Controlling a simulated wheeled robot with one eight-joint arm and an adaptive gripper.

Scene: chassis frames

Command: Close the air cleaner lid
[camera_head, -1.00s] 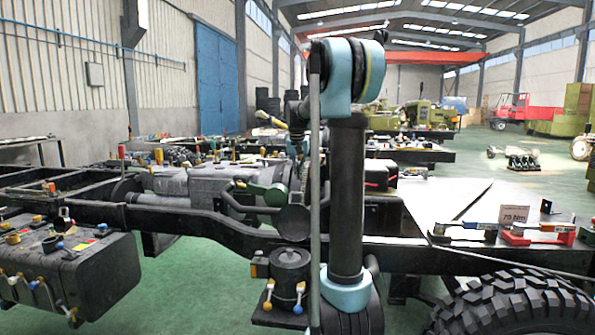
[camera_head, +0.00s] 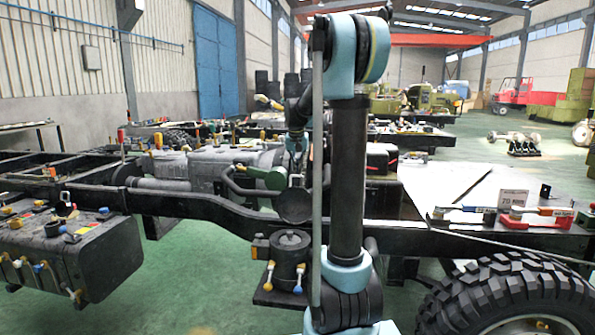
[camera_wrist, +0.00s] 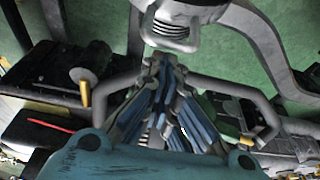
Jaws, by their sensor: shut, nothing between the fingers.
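A round dark disc (camera_head: 294,205), which looks like the air cleaner lid, sits at the frame rail in the head view, tilted with its face towards me. My gripper (camera_wrist: 165,62) is shut and empty, its fingertips together. In the wrist view the tips are just below a grey round housing with a ribbed core (camera_wrist: 175,32), likely the air cleaner; I cannot tell whether they touch it. In the head view my gripper (camera_head: 296,152) is above the disc, partly hidden by my arm.
A black canister (camera_head: 291,257) stands below the rail. A dark tank (camera_head: 45,250) is at left, a large tyre (camera_head: 515,298) at lower right. Coloured tools (camera_head: 535,217) lie on the chassis.

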